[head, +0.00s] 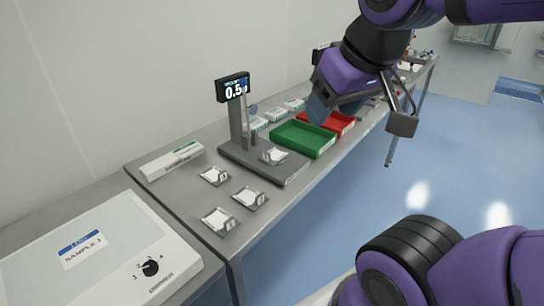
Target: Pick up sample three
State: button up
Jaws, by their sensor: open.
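Several small metal sample trays with white contents lie on the steel bench: one at the front (221,219), one to its right (249,197), and one behind (215,175). Another small tray (274,156) sits on the scale (262,166). My gripper (352,138) is open and empty, above the bench's right edge near the red tray, well right of the samples.
A green tray (303,149) and a red tray (346,132) stand right of the scale, whose display post (234,115) rises behind. A white box (172,159) lies at the back left. A white dial machine (92,262) fills the lower left. Blue floor is clear at right.

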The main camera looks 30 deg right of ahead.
aim_at(274, 155)
jog(key=k+l+z, duration=0.15)
jog(key=k, duration=0.3)
jog(key=k+l+z, duration=0.2)
jog(key=k+l, duration=0.15)
jog(key=i+l+u, duration=0.5)
jog(key=i+l, duration=0.15)
jog(key=l, duration=0.2)
jog(key=i+l+u, duration=0.2)
jog(key=l, duration=0.15)
jog(key=i+l+u, duration=0.15)
jog(key=l, duration=0.2)
jog(key=i+l+u, duration=0.15)
jog(key=l, duration=0.25)
